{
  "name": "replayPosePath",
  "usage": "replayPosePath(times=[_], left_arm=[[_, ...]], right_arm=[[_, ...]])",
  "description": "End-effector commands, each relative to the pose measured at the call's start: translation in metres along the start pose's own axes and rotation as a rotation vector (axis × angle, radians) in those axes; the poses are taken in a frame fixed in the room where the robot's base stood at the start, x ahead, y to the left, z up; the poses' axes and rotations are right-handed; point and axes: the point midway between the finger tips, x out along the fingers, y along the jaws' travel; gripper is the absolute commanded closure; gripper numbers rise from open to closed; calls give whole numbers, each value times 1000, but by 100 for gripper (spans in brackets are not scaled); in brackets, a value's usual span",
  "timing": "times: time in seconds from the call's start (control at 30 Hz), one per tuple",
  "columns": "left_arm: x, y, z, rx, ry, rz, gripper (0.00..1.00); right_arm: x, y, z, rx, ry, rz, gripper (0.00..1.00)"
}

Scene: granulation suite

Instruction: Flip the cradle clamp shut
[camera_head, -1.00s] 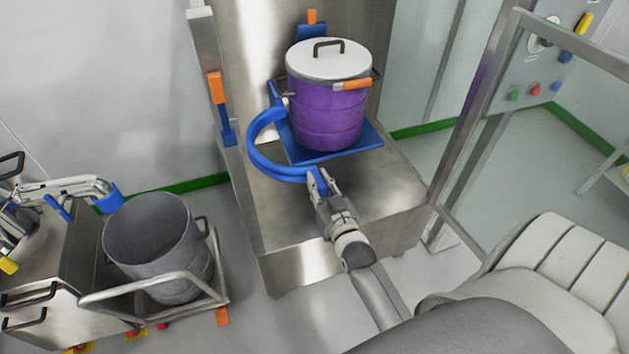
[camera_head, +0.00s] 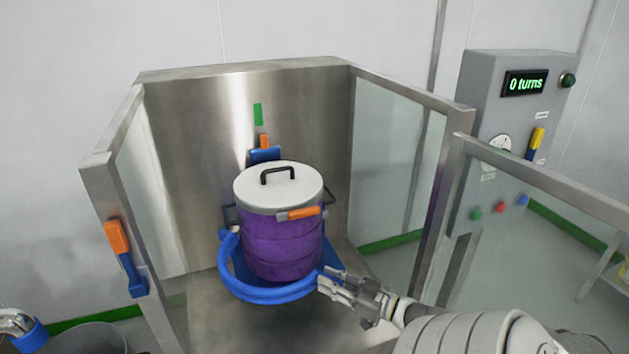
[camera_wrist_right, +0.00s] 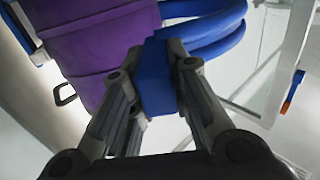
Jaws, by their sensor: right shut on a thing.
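The purple drum (camera_head: 280,238) with a white lid (camera_head: 279,187) stands upright in the steel enclosure. The blue cradle clamp (camera_head: 262,292) is a curved double band around the drum's left and front. My right gripper (camera_head: 326,283) is at the band's free end, front right of the drum. In the right wrist view the gripper (camera_wrist_right: 158,85) is shut on the clamp's blue end block (camera_wrist_right: 155,75). The purple drum (camera_wrist_right: 105,45) is close beside it there. How the clamp meets its catch is hidden. My left gripper is not in view.
A panel (camera_head: 515,120) with a display reading "0 turns" stands at the right. A blue and orange latch (camera_head: 126,258) is on the enclosure's left post, and another (camera_head: 264,152) is on the back wall. Glass side panels (camera_head: 395,160) flank the drum.

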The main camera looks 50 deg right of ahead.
Motion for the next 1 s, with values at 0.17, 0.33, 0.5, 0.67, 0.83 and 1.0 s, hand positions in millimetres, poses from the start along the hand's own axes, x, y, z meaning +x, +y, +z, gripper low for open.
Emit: replayPosePath(times=[0.17,0.33,0.5,0.67,0.83,1.0], left_arm=[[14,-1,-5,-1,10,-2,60],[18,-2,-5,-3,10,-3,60],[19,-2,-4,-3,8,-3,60],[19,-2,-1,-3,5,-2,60],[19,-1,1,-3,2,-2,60],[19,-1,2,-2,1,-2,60]], right_arm=[[0,16,4,-1,-4,-65,100],[1,24,3,1,-3,-99,100],[1,27,2,2,-3,-113,100],[1,27,2,3,-3,-114,100],[1,27,2,3,-3,-114,100],[1,27,2,2,-3,-114,62]])
